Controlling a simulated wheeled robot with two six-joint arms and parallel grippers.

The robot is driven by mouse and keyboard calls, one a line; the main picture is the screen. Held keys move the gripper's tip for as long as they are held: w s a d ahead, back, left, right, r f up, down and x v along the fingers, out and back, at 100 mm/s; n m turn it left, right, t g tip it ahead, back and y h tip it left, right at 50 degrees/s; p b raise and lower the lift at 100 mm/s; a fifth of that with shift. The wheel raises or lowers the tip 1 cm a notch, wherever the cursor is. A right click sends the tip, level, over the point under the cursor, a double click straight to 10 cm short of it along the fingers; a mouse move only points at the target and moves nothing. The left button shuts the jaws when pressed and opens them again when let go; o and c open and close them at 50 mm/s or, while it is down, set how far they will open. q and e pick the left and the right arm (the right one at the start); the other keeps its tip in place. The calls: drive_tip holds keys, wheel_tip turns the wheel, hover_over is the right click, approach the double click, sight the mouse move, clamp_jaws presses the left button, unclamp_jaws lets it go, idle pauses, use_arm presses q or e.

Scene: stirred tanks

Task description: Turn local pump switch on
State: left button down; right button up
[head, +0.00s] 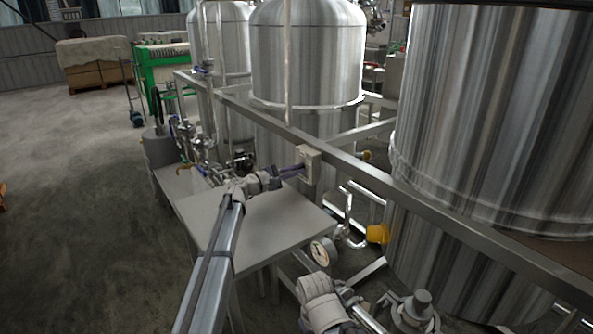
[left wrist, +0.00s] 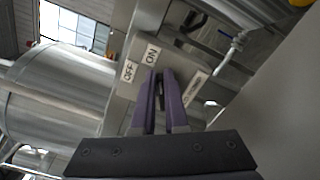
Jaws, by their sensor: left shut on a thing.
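The pump switch is on a small pale box (head: 308,160) fixed to the steel rail in the head view. In the left wrist view the switch box (left wrist: 150,20) fills the upper middle, with an OFF label (left wrist: 129,71) and an ON label (left wrist: 152,54) on its face. My left gripper (head: 299,169) reaches the box from the left. Its purple fingers (left wrist: 162,75) are close together on the switch knob, just below the two labels. The fingers hide the knob, so its position cannot be read. I cannot make out my right gripper.
A grey metal table (head: 250,228) lies under my left arm. The steel rail (head: 370,176) runs diagonally in front of the tanks. A large tank (head: 480,110) stands at right. A gauge (head: 322,252) and pipes sit below the rail. Open floor (head: 80,220) lies at left.

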use_arm(q)
drive_tip(key=c, duration=0.9)
unclamp_jaws()
drive_tip(key=shift+c, duration=0.2)
drive_tip(key=v, duration=0.7)
drive_tip(key=shift+s+a, duration=0.2)
drive_tip(key=shift+a, duration=0.1)
